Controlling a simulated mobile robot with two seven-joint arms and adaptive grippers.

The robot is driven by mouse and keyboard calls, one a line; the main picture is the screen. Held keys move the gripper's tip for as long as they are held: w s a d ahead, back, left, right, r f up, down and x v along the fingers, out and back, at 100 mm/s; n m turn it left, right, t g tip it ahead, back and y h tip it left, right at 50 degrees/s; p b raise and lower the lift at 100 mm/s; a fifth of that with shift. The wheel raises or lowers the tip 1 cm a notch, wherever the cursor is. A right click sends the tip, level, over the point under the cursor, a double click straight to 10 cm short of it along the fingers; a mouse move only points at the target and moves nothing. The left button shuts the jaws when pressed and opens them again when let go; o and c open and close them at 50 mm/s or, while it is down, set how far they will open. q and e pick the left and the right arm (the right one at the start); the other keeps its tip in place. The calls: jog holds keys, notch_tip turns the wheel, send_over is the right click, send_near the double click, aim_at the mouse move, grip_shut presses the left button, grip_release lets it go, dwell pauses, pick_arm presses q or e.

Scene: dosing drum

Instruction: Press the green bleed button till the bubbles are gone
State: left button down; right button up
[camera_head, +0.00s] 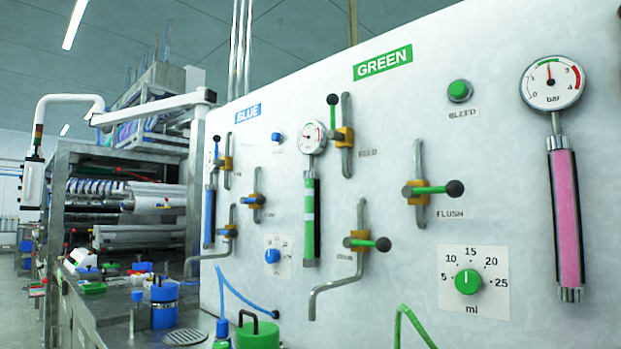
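The green bleed button (460,91) is a round green cap in a dark ring, high on the white panel (400,120), with the label BLEED (463,112) just below it. It stands to the right of the green GREEN sign (383,63). Whether the pale bands are bubbles is too small to tell. A gauge (312,138) sits above that tube. Neither gripper is in view, and nothing touches the button.
Valve levers with black knobs stick out, including FLUSH (435,188), FEED (343,137) and one lower down (365,243). A green mi dial (468,282), a pink tube (567,218) and a bar gauge (552,83) stand right. The BLUE section (247,114) and machinery (130,190) are left.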

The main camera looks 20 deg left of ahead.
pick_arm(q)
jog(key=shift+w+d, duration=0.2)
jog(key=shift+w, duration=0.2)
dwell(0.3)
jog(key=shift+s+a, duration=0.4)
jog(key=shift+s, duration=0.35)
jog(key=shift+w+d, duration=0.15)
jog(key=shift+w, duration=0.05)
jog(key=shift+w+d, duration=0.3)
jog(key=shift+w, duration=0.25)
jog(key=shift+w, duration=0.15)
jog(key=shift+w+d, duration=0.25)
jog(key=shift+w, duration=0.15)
